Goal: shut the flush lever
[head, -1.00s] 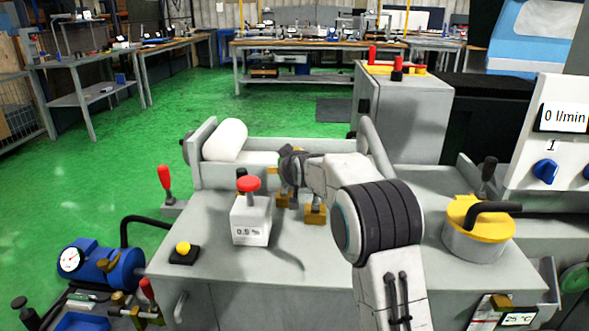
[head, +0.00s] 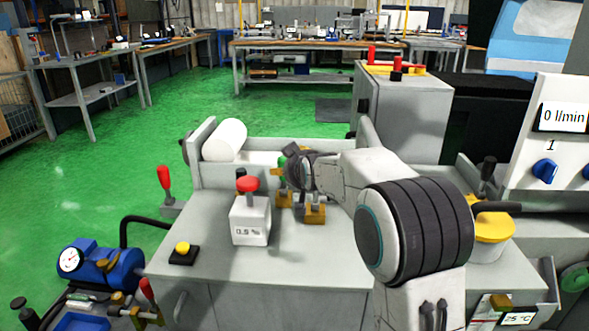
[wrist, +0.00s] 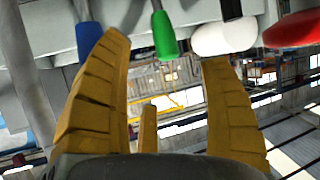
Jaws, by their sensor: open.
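None of the handles has a readable flush label, so I cannot tell which is the flush lever. In the wrist view a green handle (wrist: 164,36) shows between my open fingers, and a blue handle (wrist: 90,38) shows beside the left finger. My gripper (wrist: 165,52) holds nothing; I cannot tell if it touches a handle. In the head view my gripper (head: 279,172) is above two brass valve bodies (head: 314,213) on the bench. A sliver of the green handle (head: 282,163) shows beside it; the blue one is hidden there.
A white roll (head: 225,140) lies in the trough behind. A red-handled lever (head: 165,179) stands at the bench's left edge. A yellow-lidded pot (head: 490,230) is partly behind my arm.

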